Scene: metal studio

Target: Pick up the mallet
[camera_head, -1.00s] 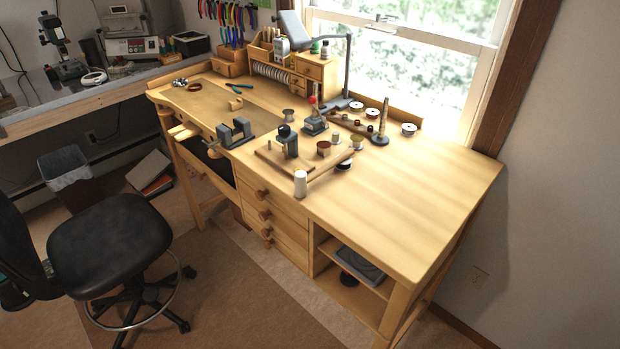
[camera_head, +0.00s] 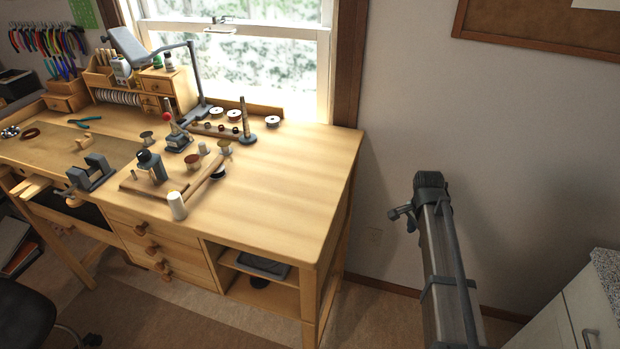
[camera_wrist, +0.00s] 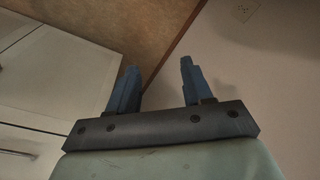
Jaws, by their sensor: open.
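My gripper is not visible in the head view.
A tall grey metal beam (camera_head: 440,260) stands right of the bench. A white cabinet (camera_head: 575,315) is at the lower right.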

